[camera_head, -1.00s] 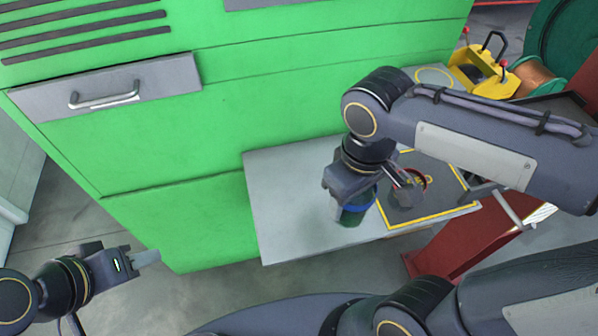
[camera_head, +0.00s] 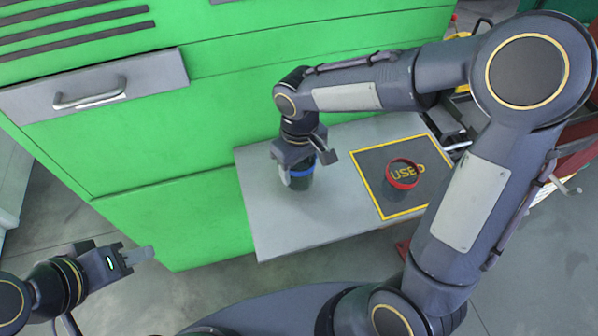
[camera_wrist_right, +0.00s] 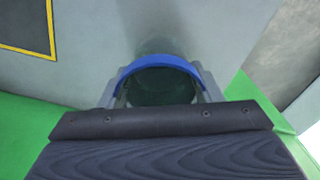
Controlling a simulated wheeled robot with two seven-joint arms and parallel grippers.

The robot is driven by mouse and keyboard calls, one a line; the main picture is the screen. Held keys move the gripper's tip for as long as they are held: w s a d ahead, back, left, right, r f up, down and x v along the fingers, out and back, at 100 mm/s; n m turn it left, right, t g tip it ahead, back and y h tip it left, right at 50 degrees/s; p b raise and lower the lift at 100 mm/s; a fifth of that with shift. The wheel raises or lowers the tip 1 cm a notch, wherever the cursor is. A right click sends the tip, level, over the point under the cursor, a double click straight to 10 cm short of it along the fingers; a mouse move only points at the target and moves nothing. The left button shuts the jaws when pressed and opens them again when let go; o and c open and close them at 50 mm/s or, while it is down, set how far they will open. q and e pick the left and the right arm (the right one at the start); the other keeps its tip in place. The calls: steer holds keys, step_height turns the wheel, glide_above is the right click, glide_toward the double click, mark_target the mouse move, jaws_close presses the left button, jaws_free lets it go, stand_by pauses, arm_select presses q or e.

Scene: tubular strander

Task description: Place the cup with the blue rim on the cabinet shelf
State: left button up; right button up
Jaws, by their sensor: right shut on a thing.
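The dark green cup with the blue rim (camera_head: 302,171) is between the fingers of my right gripper (camera_head: 300,172), which is shut on it. In the right wrist view the blue rim (camera_wrist_right: 158,65) shows as an arc between the fingers, with the dark inside of the cup below it. The cup is over the left part of the grey shelf (camera_head: 262,215) in front of the green cabinet (camera_head: 215,130). I cannot tell whether its base touches the shelf. My left gripper (camera_head: 138,257) is far off at the lower left, away from the cup; its fingers look close together.
A cup with a red rim (camera_head: 403,174) stands on the yellow-framed dark mat marked "USED" (camera_head: 385,205) on the shelf's right part. A grey drawer with a handle (camera_head: 90,97) is at the upper left. The shelf between cup and mat is clear.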

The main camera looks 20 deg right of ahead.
step_height(320, 180, down, 3)
steer(key=shift+w+f, duration=0.1)
steer(key=shift+f, duration=0.05)
steer(key=shift+f+b, duration=0.2)
steer(key=shift+b, duration=0.15)
steer(key=o, duration=1.1)
steer(key=shift+o, duration=0.2)
steer(key=shift+r, duration=0.15)
